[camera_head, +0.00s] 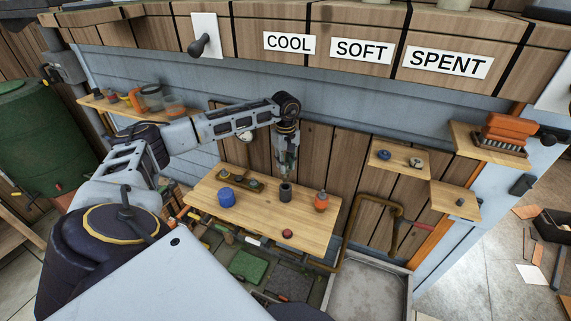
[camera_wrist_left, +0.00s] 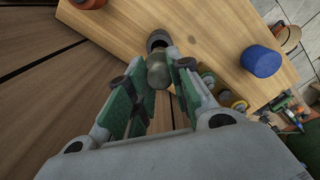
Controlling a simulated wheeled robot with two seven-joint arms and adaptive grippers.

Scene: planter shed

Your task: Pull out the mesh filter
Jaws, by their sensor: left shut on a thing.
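A dark cylindrical cup (camera_head: 286,193) stands upright on the wooden table. It also shows in the left wrist view (camera_wrist_left: 157,38). My left gripper (camera_head: 287,170) points down just above the cup. In the left wrist view my left gripper (camera_wrist_left: 155,80) is shut on a grey-green cylindrical piece (camera_wrist_left: 158,70), which looks to be the mesh filter. The piece lines up with the cup's mouth. I cannot tell whether its lower end is still inside the cup. Its mesh is too small to make out. My right gripper is not in view.
On the table (camera_head: 240,225) are a blue pot (camera_head: 226,197), a wooden holder (camera_head: 240,180) with small jars, an orange jar (camera_head: 321,202) and a red ball (camera_head: 287,233). The plank wall rises close behind.

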